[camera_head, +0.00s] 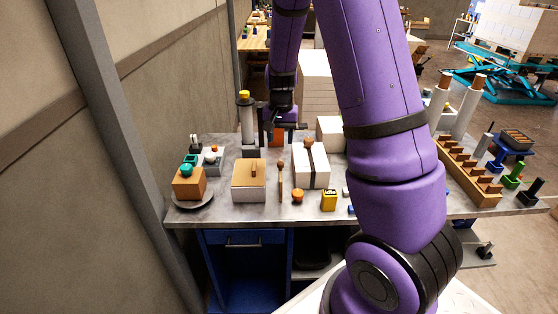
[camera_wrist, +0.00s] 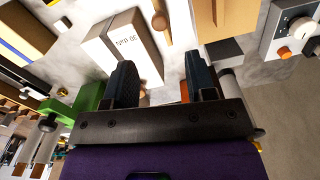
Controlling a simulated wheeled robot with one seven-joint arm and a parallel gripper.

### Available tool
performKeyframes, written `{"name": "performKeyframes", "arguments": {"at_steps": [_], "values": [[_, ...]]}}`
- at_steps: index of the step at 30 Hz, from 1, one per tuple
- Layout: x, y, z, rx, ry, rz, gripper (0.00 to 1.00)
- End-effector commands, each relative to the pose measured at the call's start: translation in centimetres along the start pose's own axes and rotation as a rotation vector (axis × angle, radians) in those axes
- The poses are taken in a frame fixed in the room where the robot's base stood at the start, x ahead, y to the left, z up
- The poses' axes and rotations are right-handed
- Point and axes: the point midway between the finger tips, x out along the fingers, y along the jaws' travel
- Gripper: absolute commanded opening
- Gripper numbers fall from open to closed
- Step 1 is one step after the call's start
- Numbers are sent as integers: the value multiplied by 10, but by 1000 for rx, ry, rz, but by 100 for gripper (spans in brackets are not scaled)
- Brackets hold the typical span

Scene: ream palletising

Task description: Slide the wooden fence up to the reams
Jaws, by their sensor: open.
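My gripper (camera_head: 278,128) is over the back of the grey workbench, pointing down. In the wrist view its two dark fingers (camera_wrist: 162,76) stand apart with a gap between them. A small orange-brown piece (camera_head: 277,138) shows just by the fingers; part of it also shows in the wrist view (camera_wrist: 185,92). I cannot tell whether it is the wooden fence, and no other piece is clearly the fence. Tall pale stacks (camera_head: 315,85), perhaps the reams, stand behind the bench, partly hidden by my arm. A white box with a dark strap (camera_head: 311,168) lies on the bench.
A wooden-lidded box (camera_head: 249,182) and a wooden stick (camera_head: 281,182) stand in front of the gripper. A yellow-topped post (camera_head: 246,120) is close on its left. A wooden stepped rack (camera_head: 468,172) is at the right. The bench is crowded, with narrow gaps.

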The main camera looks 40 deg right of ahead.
Motion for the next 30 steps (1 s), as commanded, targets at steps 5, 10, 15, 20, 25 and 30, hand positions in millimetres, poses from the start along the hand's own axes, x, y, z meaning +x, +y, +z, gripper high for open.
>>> {"name": "performKeyframes", "arguments": {"at_steps": [5,10,15,20,25,30], "values": [[32,1,1,1,-4,4,51],[61,1,1,0,-3,3,51],[82,1,1,0,-3,2,51],[90,0,1,-1,-1,0,51],[92,0,1,-1,-1,0,51],[92,0,1,-1,-1,0,42]]}}
